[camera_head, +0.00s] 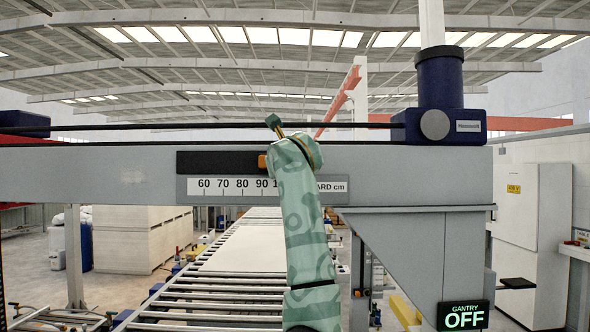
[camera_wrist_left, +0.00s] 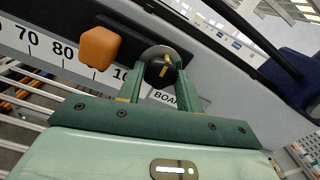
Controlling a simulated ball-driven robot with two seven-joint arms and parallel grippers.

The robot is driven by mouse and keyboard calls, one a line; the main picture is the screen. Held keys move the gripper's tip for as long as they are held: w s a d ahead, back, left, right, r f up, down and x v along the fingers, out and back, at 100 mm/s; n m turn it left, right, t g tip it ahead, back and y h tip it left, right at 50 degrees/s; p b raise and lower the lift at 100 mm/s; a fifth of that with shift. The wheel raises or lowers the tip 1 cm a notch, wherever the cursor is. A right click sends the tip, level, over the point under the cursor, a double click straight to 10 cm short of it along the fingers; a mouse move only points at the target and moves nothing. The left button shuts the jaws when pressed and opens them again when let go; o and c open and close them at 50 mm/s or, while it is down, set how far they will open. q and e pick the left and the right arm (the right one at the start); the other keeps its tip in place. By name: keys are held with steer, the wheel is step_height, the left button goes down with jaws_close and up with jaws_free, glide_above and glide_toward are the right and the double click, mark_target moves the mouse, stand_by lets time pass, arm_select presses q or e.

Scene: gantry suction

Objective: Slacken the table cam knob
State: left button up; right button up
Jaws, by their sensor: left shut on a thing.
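A round knob (camera_wrist_left: 160,72) with a silvery rim, dark face and yellow mark sits on the grey beam in the left wrist view. I take it as the cam knob; no label naming it is readable. My left gripper (camera_wrist_left: 165,80) has its two green fingers on either side of the knob, shut on it. In the head view my left arm (camera_head: 305,235) rises to the beam and hides the knob and most of the gripper. My right gripper is in neither view.
An orange block (camera_wrist_left: 100,47) sits left of the knob, by the cm scale (camera_head: 225,186) on the beam (camera_head: 90,175). A blue housing (camera_head: 440,105) stands on the beam at right. A sign (camera_head: 463,316) reads GANTRY OFF. A roller conveyor (camera_head: 215,307) runs below.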

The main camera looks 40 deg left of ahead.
arm_select(q)
steer(key=shift+n+b, duration=0.45)
steer(key=shift+n, duration=0.65)
steer(key=shift+r, duration=0.1)
steer(key=o, duration=1)
steer(key=shift+s+d, duration=0.1)
steer(key=b+v, duration=0.6)
steer(key=v, duration=1)
steer(key=shift+s, duration=0.1)
